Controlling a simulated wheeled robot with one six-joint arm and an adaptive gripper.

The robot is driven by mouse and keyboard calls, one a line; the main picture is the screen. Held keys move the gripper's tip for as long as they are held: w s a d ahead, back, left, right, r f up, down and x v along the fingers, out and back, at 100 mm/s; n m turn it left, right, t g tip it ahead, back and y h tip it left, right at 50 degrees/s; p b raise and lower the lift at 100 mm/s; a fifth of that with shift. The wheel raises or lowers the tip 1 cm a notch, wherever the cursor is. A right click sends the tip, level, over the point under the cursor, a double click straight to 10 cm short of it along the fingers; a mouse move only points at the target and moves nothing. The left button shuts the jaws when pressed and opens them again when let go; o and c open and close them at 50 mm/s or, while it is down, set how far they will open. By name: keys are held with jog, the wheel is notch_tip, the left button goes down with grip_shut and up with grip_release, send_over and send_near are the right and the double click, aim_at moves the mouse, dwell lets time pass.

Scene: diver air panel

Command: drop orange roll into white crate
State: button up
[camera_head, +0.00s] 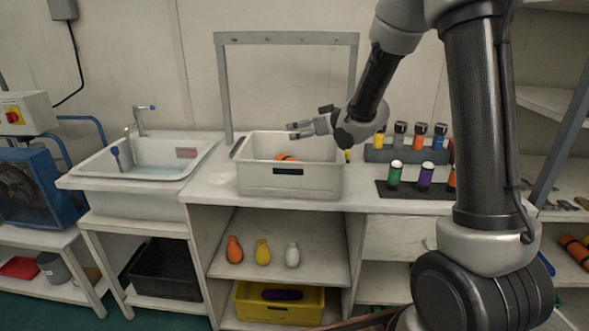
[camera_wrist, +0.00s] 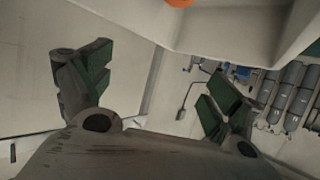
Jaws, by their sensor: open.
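The white crate (camera_head: 318,182) stands on the counter in the head view, with a dark label on its front. An orange roll (camera_head: 286,157) shows inside it, partly hidden by the front wall. In the wrist view a piece of orange (camera_wrist: 178,2) shows at the top edge, by pale walls. My gripper (camera_head: 296,129) is above the crate's back part, pointing left. Its fingers are apart in the wrist view (camera_wrist: 150,88), with nothing between them.
A sink (camera_head: 150,160) is left of the crate. A grey frame (camera_head: 225,90) rises behind it. Coloured bottles stand in a rack (camera_head: 376,155) and on a dark mat (camera_head: 410,193) to the right. Small vases and a yellow crate (camera_head: 250,308) are on shelves below.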

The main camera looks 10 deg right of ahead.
jog(key=s+d+r+m+g+h, duration=0.1)
jog(key=s+d+r+m+h, duration=0.2)
jog(key=s+d, duration=0.45)
jog(key=s+d+r+g+h, duration=0.1)
jog(key=s+d+r+h, duration=0.2)
jog(key=s+d+r, duration=0.4)
jog(key=s+f+m+g, duration=0.1)
jog(key=s+f+g, duration=0.1)
jog(key=s, duration=1.1)
jog(key=s+a+f+m+g, duration=0.1)
jog(key=s+f+g, duration=0.1)
jog(key=s, duration=1.1)
jog(key=shift+a+g, duration=0.25)
jog(key=shift+g, duration=0.65)
